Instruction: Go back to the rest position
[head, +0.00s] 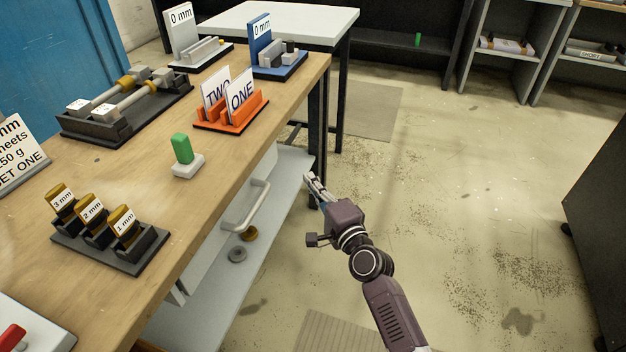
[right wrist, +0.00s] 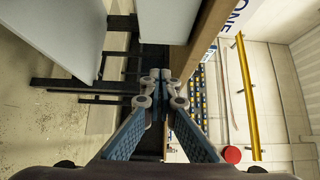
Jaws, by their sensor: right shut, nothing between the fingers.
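My right gripper (head: 315,188) hangs over the floor just right of the workbench (head: 140,200), in the head view. Its fingers point up and to the left, near the bench's front side and clear of the objects on top. In the right wrist view the fingertips (right wrist: 160,78) meet with nothing between them. The bench edge shows close beyond them there. My left gripper is not in the head view.
On the bench are a green-handled piece (head: 182,150), an orange card holder (head: 232,118), a rack (head: 110,245) marked 3, 2 and 1 mm, and a dark fixture (head: 125,110). A drawer handle (head: 248,208) juts from the bench. Open floor (head: 470,200) lies to the right.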

